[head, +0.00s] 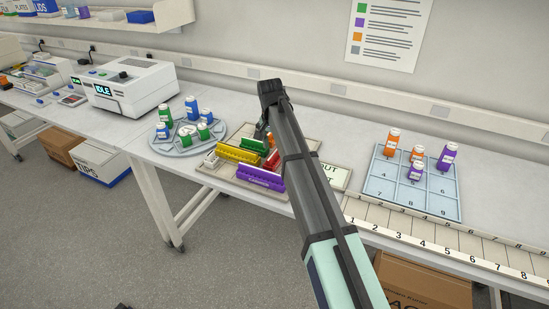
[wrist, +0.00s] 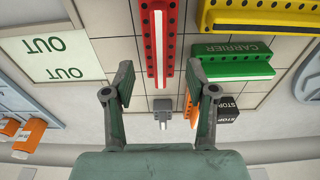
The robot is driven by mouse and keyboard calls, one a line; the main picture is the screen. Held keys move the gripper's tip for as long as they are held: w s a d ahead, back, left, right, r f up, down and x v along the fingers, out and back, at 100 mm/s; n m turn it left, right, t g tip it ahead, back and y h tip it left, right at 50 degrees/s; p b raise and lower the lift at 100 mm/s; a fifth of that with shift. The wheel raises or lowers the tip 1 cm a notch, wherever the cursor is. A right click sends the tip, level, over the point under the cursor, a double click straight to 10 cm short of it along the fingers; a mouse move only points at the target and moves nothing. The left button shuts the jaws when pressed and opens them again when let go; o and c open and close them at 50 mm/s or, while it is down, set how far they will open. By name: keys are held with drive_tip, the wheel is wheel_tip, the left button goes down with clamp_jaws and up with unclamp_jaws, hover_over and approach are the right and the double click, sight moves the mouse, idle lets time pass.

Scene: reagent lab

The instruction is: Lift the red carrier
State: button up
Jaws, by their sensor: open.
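The red carrier (wrist: 158,40) is a long bar with a row of dark holes along each side. In the wrist view it runs from the top edge down to between my fingers. In the head view the red carrier (head: 272,160) lies on the tray, partly hidden by my arm. My gripper (wrist: 159,70) is open, with one finger on each side of the carrier's near end and gaps on both sides. The head view shows my gripper (head: 262,130) low over the tray's back part, mostly hidden by my arm. Height above the carrier is unclear.
A green carrier (wrist: 232,64) lies close to the right finger, with a yellow carrier (wrist: 262,14) beyond it. A purple carrier (head: 261,178) lies at the tray's front. A small grey block (wrist: 162,108) sits between the fingers. A round rack (head: 187,145) of bottles stands left.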

sight(275, 152)
drive_tip(key=shift+w+d+f+p, duration=0.15)
drive_tip(key=shift+f+p, duration=0.4)
drive_tip(key=shift+f, duration=1.1)
drive_tip(key=shift+w+f+p, duration=0.15)
drive_tip(key=shift+f+p, duration=0.4)
drive_tip(key=shift+f, duration=1.1)
drive_tip(key=c, duration=1)
